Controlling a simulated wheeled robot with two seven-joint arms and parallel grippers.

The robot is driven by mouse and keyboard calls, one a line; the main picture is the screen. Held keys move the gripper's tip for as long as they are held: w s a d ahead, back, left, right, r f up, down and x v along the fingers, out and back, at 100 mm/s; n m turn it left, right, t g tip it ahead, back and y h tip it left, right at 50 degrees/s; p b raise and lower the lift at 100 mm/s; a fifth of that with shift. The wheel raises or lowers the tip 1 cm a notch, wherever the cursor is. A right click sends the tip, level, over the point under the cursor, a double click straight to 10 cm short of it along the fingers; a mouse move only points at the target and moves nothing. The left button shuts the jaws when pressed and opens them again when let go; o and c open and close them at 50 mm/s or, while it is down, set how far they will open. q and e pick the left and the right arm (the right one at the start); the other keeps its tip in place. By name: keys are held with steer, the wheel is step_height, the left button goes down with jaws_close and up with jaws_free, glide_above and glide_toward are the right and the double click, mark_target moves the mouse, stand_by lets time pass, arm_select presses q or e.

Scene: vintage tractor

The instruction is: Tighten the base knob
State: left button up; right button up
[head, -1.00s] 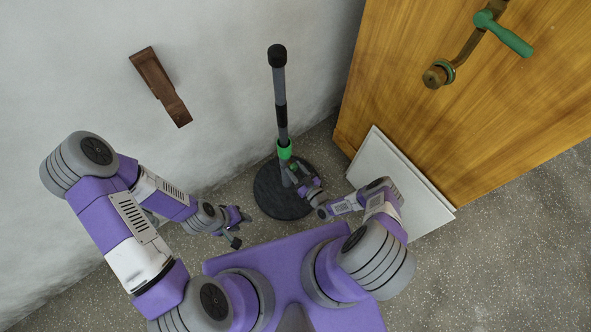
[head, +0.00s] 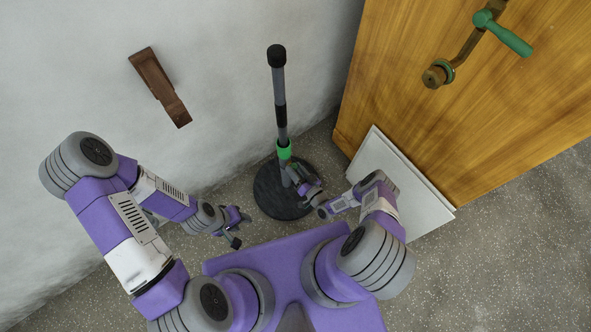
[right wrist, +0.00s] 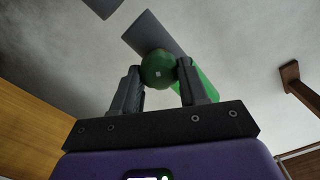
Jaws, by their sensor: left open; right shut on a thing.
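A dark stand with a grey-and-black pole (head: 280,103) and a green collar (head: 284,150) rises from a round black base (head: 268,190) on the floor. My right gripper (head: 293,172) is low at the pole, just below the collar. In the right wrist view, a round green knob (right wrist: 158,70) sits between its two fingers, which are shut on it. The green collar (right wrist: 203,80) and grey pole show behind the knob. In the head view the gripper hides the knob. My left gripper (head: 241,229) is open and empty, left of the base and apart from it.
A wooden door (head: 465,110) with a green-handled lever (head: 512,38) stands at the right. A white panel (head: 405,185) lies by its foot, close to my right arm. A brown bracket (head: 160,87) is on the wall at left. Speckled floor is free at lower right.

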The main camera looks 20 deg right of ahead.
steer(key=m, duration=1.2)
steer(key=shift+d+f, duration=0.15)
steer(key=shift+f, duration=0.1)
steer(key=shift+m, duration=0.3)
steer(key=o, duration=1.1)
steer(key=shift+c, duration=0.2)
steer(key=shift+s, duration=0.15)
